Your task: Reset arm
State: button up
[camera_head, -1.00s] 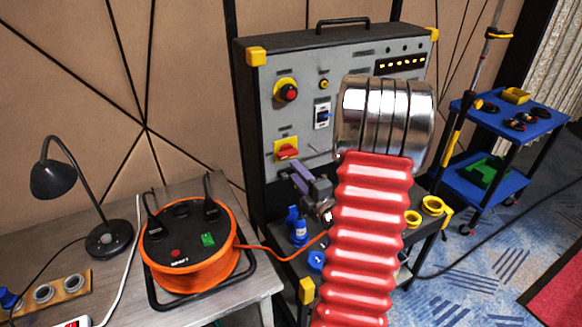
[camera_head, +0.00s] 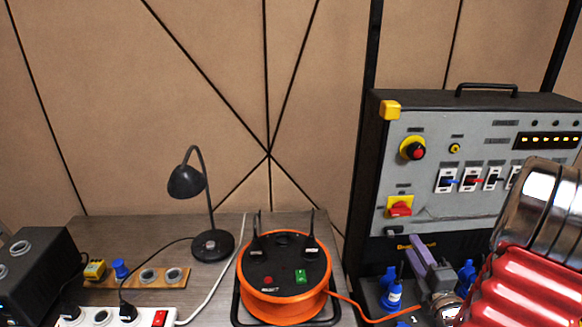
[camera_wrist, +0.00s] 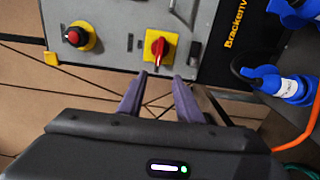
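My gripper (camera_head: 428,262) shows at the lower right in the head view, with purple-grey fingers beside the lower front of the grey control panel (camera_head: 440,180). In the wrist view my gripper (camera_wrist: 155,90) has its two fingers apart with nothing between them. A red rotary switch on a yellow plate (camera_wrist: 158,48) lies just beyond the fingertips, apart from them as far as I can tell. The red button on a yellow ring (camera_wrist: 76,37) is to its left. My red ribbed arm sleeve covers the lower right of the head view.
An orange cable reel (camera_head: 283,298) stands on the grey table, left of the panel. A black desk lamp (camera_head: 188,182), a white power strip (camera_head: 103,318) and a wooden socket board (camera_head: 140,281) are further left. Blue connectors (camera_wrist: 290,88) are close on the right in the wrist view.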

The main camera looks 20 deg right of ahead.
jog(key=s+d+f+m+g, duration=0.3)
jog(key=s+f+m+g, duration=0.5)
jog(key=f+m+g, duration=0.4)
jog(key=a+r+m+y, duration=0.1)
jog(key=a+r+y, duration=0.1)
jog(key=a+r, duration=0.5)
jog(key=s+a+r+y, duration=0.1)
jog(key=a+r, duration=0.7)
jog(key=a, duration=1.1)
jog(key=a+r+m+y, duration=0.1)
jog(key=a+r, duration=0.6)
jog(key=a, duration=0.7)
jog(key=shift+s+r+m+y, duration=0.3)
jog(key=shift+s+y, duration=0.1)
jog(key=shift+y, duration=0.4)
jog(key=shift+d, duration=0.1)
